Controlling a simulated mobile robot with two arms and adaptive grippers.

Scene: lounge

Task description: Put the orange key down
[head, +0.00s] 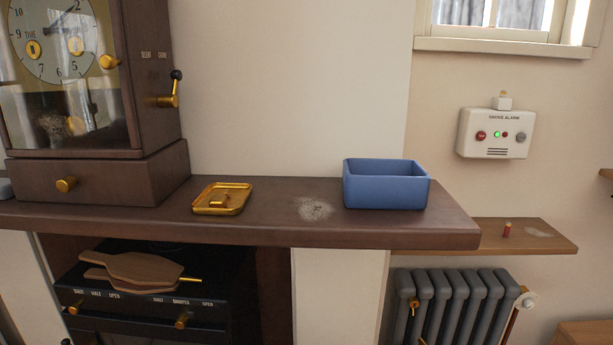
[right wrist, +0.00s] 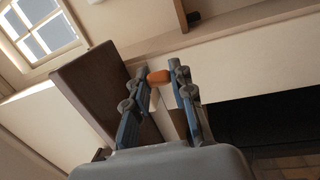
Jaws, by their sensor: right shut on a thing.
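The orange key (right wrist: 160,76) shows in the right wrist view as a small orange piece between my right gripper's fingertips. My right gripper (right wrist: 163,80) is shut on it. Most of the key is hidden or too small to make out. A dark wooden ledge (right wrist: 95,90) shows behind the fingers on the left; I cannot tell how far off it is. Neither gripper shows in the head view, and my left gripper is in no view.
The dark mantel shelf (head: 280,226) holds a clock cabinet (head: 160,170), a gold tray (head: 206,211) and a blue box (head: 388,192). A pale dusty patch (head: 314,209) lies between tray and box. A lower shelf (head: 555,246), radiator (head: 450,295) and smoke alarm (head: 495,134) are at right.

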